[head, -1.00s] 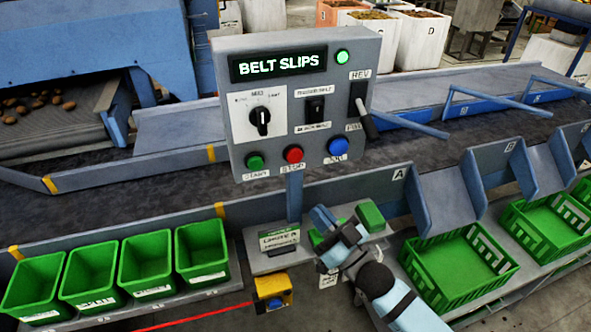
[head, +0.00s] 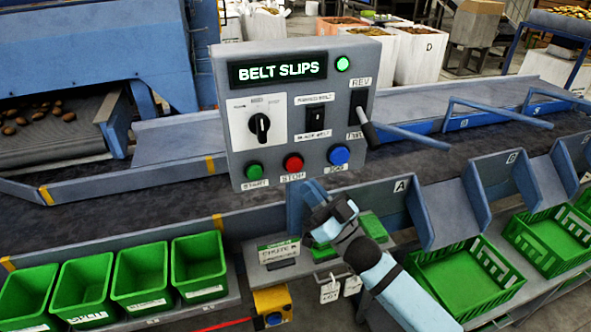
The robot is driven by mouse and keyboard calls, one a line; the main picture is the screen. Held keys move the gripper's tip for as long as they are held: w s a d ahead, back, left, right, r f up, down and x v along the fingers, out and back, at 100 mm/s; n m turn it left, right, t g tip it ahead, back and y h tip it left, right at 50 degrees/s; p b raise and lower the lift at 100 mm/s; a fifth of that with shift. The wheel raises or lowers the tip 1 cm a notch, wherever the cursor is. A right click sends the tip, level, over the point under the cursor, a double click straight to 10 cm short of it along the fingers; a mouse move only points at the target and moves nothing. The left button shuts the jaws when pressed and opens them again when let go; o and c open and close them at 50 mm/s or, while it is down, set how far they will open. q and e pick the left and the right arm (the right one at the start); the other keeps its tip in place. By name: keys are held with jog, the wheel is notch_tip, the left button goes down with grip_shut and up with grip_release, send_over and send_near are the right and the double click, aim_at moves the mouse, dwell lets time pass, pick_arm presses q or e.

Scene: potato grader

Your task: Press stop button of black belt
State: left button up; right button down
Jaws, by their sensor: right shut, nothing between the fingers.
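The grey control box (head: 220,110) stands over the black belt (head: 125,207), its display reading "BELT SLIPS" with a lit green lamp. The red stop button (head: 293,163) sits low on its face, between the green start button (head: 253,170) and the blue jog button (head: 339,155). A selector switch (head: 316,121) has a "BLACK BELT" label below it. My right gripper (head: 310,188) is shut and empty, just below the box's lower edge, under and slightly right of the stop button, apart from it. My left gripper is not in view.
A lever (head: 362,115) marked REV sticks out at the box's right side. Green bins (head: 140,280) stand at front left and green crates (head: 462,280) at right. A small shelf (head: 262,270) with a label card and a yellow box (head: 272,305) lie below.

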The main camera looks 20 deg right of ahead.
aim_at(295, 165)
jog(key=w, duration=0.4)
jog(key=shift+w+a+b, duration=0.1)
jog(key=shift+w+b, duration=0.15)
jog(key=shift+b, duration=0.15)
dwell(0.5)
dwell(0.9)
jog(key=shift+w, duration=0.15)
jog(key=shift+w, duration=0.25)
dwell(0.3)
